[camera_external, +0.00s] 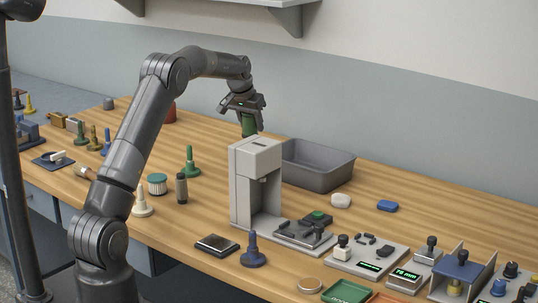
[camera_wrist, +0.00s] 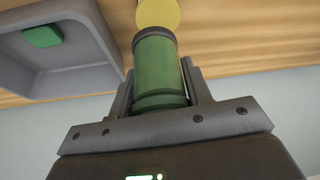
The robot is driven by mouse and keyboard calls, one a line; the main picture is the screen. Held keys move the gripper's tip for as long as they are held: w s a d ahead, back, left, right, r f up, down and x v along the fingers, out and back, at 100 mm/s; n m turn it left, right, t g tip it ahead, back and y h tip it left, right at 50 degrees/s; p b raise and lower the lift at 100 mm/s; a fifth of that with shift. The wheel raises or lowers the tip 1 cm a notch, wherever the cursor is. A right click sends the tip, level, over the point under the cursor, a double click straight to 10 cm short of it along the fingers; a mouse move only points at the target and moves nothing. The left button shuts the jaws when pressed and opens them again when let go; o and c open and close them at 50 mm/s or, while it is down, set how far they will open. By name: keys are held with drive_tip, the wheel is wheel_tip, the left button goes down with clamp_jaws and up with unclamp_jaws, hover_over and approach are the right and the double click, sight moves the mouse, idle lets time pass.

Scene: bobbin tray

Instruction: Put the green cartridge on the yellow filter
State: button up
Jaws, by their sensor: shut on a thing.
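My gripper (camera_external: 245,112) is raised above and behind the grey press-like stand and is shut on the green cartridge (camera_external: 249,126). In the wrist view my gripper (camera_wrist: 158,82) has a finger on each side of the green cartridge (camera_wrist: 160,70), a cylinder with a dark band at its far end. A flat yellow disc, seemingly the yellow filter (camera_wrist: 158,12), shows just past that end, partly cut off by the picture edge. I cannot tell the gap between them. The yellow disc is not visible in the external view.
The grey stand (camera_external: 256,158) is in front of my gripper. A grey bin (camera_external: 318,175) is beside it; a green block (camera_wrist: 43,36) lies in the bin in the wrist view. Bobbins, including a green one (camera_external: 190,163), and several small devices crowd the front and sides.

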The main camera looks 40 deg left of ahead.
sight(249, 134)
drive_tip(key=shift+w+a+f, duration=0.15)
drive_tip(key=shift+a+f, duration=0.25)
drive_tip(key=shift+a, duration=0.1)
drive_tip(key=shift+f, duration=1.9)
drive_tip(key=shift+f, duration=0.15)
drive_tip(key=o, duration=1.1)
drive_tip(key=v, duration=1.2)
drive_tip(key=shift+d+r, duration=0.1)
drive_tip(key=shift+r, duration=0.2)
